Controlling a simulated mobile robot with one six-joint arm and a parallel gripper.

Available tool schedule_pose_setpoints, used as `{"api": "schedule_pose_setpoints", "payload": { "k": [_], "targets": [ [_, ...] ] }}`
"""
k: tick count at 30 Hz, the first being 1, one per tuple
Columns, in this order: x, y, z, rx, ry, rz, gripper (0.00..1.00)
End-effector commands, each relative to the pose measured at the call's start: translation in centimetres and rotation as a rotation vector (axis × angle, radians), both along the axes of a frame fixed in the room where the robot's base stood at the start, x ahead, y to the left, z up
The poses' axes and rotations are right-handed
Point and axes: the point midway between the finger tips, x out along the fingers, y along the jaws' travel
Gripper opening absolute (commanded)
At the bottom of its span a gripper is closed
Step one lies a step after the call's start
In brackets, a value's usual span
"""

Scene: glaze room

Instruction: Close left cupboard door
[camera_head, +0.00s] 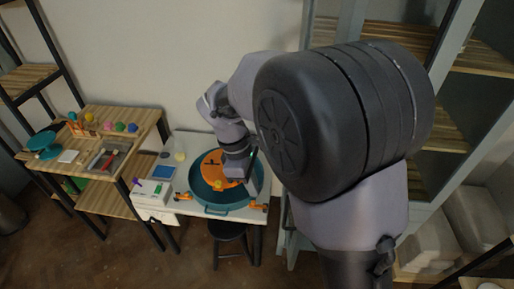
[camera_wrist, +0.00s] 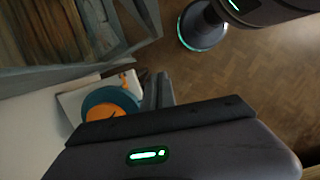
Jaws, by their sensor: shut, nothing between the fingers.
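A grey-blue cupboard (camera_head: 449,48) with wooden shelves stands at the right in the head view, largely hidden behind my arm. A narrow grey frame (camera_head: 291,246) shows left of my arm; I cannot tell whether it is the left door's edge or the cupboard's side. The wrist view shows wooden shelves and a grey frame (camera_wrist: 120,30) at upper left. How far the left door stands open is not clear. My gripper (camera_wrist: 159,82) is shut and empty, apart from that frame in the picture. In the head view its wrist hangs over the white table, fingertips hard to make out.
A white table (camera_head: 153,213) holds a teal basin (camera_head: 217,207) with an orange disc. A dark stool (camera_head: 229,231) stands under its front. A wooden shelf unit (camera_head: 101,202) with small items is at left. Wooden floor (camera_wrist: 270,75) is clear at right in the wrist view.

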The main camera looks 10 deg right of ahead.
Motion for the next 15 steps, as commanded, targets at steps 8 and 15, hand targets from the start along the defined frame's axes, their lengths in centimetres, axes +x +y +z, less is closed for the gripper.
{"api": "schedule_pose_setpoints", "payload": {
  "k": [8,15],
  "targets": [
    [-0.3,-0.8,-4.4,-0.007,0.017,0.024,0.0],
    [-0.8,-2.1,-9.5,-0.007,0.015,0.021,0.0]
  ]
}}
